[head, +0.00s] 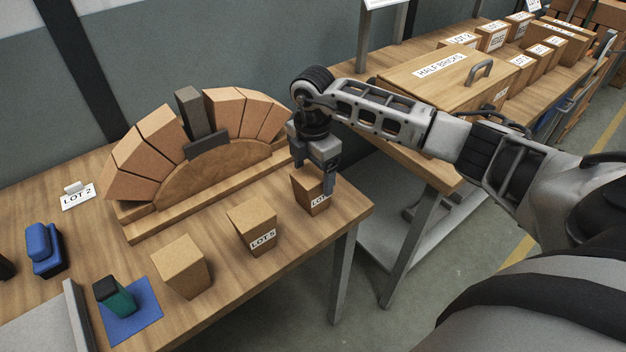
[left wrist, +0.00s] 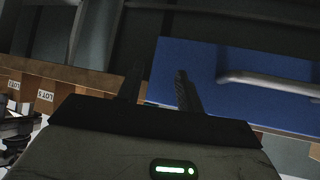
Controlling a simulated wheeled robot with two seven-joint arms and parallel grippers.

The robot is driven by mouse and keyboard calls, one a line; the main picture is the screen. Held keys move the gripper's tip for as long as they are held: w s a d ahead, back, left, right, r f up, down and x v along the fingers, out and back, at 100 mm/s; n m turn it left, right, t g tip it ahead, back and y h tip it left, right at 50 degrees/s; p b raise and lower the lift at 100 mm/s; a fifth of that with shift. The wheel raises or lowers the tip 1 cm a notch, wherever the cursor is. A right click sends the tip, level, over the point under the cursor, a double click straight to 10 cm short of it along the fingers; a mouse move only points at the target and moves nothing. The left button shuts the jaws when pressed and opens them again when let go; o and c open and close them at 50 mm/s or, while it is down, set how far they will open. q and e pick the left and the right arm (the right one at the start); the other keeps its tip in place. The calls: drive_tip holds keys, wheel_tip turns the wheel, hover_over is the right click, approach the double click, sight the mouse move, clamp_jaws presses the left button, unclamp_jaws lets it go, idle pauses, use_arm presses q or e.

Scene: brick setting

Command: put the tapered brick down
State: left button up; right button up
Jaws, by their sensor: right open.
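A tapered tan brick (head: 307,193) with a partly hidden LOT label stands upright on the wooden table (head: 215,300), near its right end. My right gripper (head: 324,180) is open, pointing down at this brick. One finger hangs in front of the brick's right side and hides part of it; I cannot tell whether it touches. My left gripper (left wrist: 158,90) shows only in the left wrist view, with its fingers apart and nothing seen between them.
Two more tapered bricks stand along the front, one labelled LOT 5 (head: 252,231) and one plain (head: 181,267). Behind them is a brick arch on a wooden form (head: 215,165). A green and black object (head: 115,296) lies on a blue mat (head: 142,318). A HALF BRICKS box (head: 410,82) stands behind my right arm.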

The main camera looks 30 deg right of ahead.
wheel_tip(320, 180, up, 8)
drive_tip(key=shift+r+b, duration=0.1)
drive_tip(key=shift+b, duration=0.5)
drive_tip(key=shift+r, duration=0.45)
use_arm(q)
drive_tip(key=shift+w+d+f, duration=0.1)
drive_tip(key=shift+d+f, duration=0.05)
drive_tip(key=shift+d, duration=0.1)
drive_tip(key=shift+f, duration=0.1)
drive_tip(key=shift+a, duration=0.1)
